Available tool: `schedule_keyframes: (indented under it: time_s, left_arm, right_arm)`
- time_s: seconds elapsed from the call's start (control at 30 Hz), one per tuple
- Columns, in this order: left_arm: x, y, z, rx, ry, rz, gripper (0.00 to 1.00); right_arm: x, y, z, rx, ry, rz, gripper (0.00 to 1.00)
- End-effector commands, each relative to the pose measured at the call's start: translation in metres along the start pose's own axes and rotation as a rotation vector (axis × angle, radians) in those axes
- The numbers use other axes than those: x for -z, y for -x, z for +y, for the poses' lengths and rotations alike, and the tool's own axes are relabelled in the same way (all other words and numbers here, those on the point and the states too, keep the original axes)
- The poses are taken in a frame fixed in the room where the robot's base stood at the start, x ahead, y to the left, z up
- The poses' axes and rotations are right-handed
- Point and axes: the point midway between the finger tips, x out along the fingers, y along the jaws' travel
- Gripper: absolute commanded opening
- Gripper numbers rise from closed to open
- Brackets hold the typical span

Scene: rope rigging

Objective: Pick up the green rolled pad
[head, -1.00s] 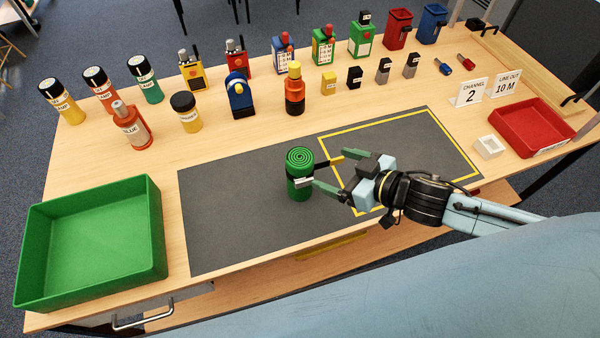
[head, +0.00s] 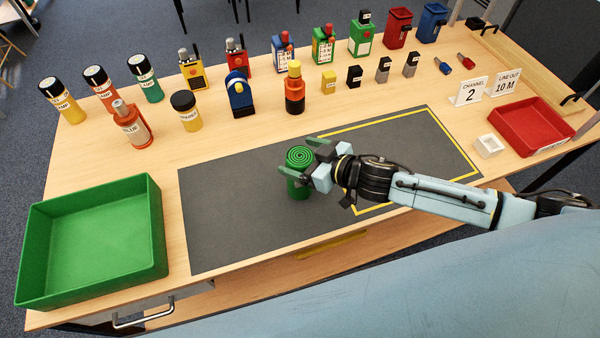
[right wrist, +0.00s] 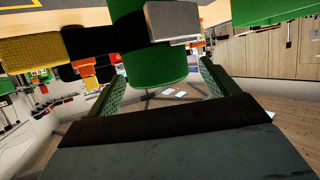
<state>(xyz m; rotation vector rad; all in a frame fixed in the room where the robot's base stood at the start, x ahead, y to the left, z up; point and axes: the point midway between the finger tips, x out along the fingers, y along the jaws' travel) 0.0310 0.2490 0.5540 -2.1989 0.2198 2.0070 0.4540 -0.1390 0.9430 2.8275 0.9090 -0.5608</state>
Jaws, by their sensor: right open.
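The green rolled pad (head: 298,188) stands upright on the dark grey mat (head: 230,220), its spiral end facing up. My right gripper (head: 301,157) reaches it from the right, with one green finger on the far side and one on the near side of the roll. In the right wrist view the pad (right wrist: 158,65) sits between the two spread fingers, with a black strap and a grey tag around it. The jaws are open; contact with the pad cannot be told. My left gripper is out of view.
A green tray (head: 160,225) stands at the left and a red tray (head: 548,145) at the right. Bottles and small devices line the back of the table. The mat around the pad is clear; a yellow outline (head: 385,117) marks its right part.

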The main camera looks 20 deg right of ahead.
Motion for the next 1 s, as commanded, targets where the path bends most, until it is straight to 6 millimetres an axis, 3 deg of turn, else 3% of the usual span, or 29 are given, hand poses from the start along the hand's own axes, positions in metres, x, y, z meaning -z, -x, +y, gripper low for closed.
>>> schedule_keyframes:
  time_s: [0.2,0.5,1.0]
  left_arm:
    - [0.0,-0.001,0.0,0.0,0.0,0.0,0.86]
    - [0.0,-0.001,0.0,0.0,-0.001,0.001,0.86]
    - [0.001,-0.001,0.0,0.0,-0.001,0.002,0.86]
  right_arm:
    - [0.0,-0.027,0.001,-0.001,0.0,0.001,0.86]
    - [-0.001,-0.03,0.001,-0.001,-0.001,-0.001,0.85]
    - [-0.001,-0.03,0.001,-0.001,0.0,-0.001,0.19]
